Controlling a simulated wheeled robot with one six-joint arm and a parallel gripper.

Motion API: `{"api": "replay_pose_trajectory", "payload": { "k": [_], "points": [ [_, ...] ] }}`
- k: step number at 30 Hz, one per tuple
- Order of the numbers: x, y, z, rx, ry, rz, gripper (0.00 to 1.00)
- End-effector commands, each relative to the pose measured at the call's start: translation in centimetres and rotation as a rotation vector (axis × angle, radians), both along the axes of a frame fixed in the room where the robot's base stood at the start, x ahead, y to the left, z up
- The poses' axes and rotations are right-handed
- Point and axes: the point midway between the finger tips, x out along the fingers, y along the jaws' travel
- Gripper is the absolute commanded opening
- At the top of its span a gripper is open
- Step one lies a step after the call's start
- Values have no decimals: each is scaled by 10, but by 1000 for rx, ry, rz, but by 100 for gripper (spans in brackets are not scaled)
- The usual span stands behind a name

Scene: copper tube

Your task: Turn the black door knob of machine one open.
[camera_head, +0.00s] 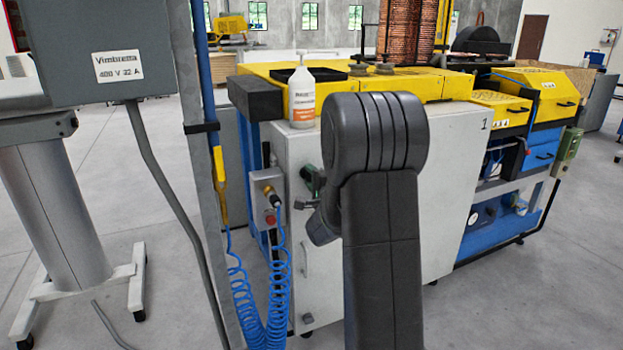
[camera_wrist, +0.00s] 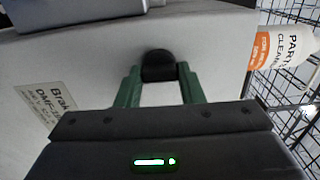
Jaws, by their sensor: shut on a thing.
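Machine one (camera_head: 455,160) is a white cabinet with a yellow top and the number 1 on its side. In the wrist view, its black door knob (camera_wrist: 157,62) stands on the pale machine surface. The two green fingers of my gripper (camera_wrist: 158,73) are on either side of the knob and shut on it. In the head view, my gripper (camera_head: 312,178) shows partly at the cabinet's left face, behind my dark arm. The knob's turn angle is hard to tell.
A white spray bottle (camera_head: 301,97) with an orange label stands on the cabinet's top edge; it also shows in the wrist view (camera_wrist: 285,47). A grey post (camera_head: 205,160), coiled blue hoses (camera_head: 262,305) and a grey electrical box (camera_head: 100,45) are left of my arm.

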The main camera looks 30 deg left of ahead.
Motion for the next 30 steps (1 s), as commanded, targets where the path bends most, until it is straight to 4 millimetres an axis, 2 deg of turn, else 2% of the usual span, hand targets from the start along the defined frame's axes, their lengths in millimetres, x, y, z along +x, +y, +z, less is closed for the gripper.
{"api": "replay_pose_trajectory", "payload": {
  "k": [3, 4, 7, 19, 23, 30],
  "points": [
    [0, 0, 0, 0, 1, -1, 12],
    [0, 0, 0, 0, 1, -1, 36],
    [0, 0, 0, -1, 1, -1, 56],
    [-4, -6, 0, -1, 0, -1, 56],
    [-18, -21, 0, -1, 1, -2, 56],
    [-54, -65, 0, -2, 1, -3, 56]
  ]
}}
